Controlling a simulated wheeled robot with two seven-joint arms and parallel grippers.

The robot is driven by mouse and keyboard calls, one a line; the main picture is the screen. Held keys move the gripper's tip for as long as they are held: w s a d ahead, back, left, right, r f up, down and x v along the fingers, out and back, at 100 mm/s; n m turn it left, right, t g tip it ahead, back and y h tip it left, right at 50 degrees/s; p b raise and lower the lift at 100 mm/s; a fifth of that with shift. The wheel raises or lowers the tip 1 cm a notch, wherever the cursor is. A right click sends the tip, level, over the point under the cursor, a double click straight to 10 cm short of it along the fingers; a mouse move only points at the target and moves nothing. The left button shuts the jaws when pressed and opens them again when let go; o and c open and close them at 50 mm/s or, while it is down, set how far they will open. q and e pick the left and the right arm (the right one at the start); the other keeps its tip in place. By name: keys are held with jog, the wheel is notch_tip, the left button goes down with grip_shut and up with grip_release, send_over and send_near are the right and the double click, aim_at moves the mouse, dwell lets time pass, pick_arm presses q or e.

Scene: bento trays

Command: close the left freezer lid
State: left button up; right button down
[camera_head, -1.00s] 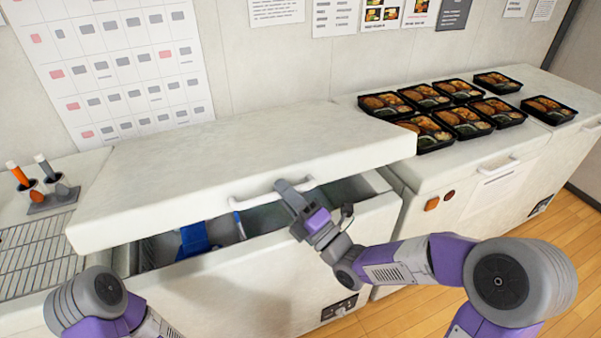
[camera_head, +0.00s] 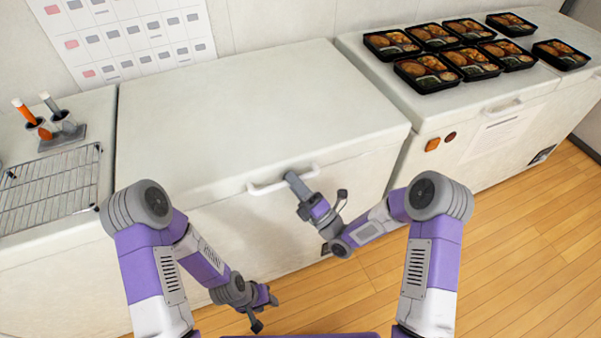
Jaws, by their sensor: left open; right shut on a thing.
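The left freezer lid (camera_head: 240,110) is a large white slab lying flat on the left freezer (camera_head: 250,235), with no visible gap along its front edge. A white bar handle (camera_head: 268,187) runs along the lid's front. My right gripper (camera_head: 291,178) is shut on the handle near its right part. My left gripper (camera_head: 266,312) is low in front of the freezer, open and empty, well apart from the lid. The freezer's inside is hidden under the lid.
Several black bento trays (camera_head: 427,72) stand on the closed right freezer (camera_head: 405,108). A wire rack (camera_head: 50,182) and a small holder with orange and grey tools (camera_head: 62,135) are on the left counter. Wooden floor (camera_head: 510,235) is clear at the right.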

jog(key=shift+f, duration=0.9)
jog(key=c, duration=1.3)
grip_release()
jog(key=shift+c, duration=0.2)
jog(key=shift+d+f, duration=0.1)
jog(key=v, duration=0.7)
jog(key=shift+s+r+p, duration=0.25)
jog(key=shift+r+p, duration=0.05)
jog(key=shift+r, duration=0.05)
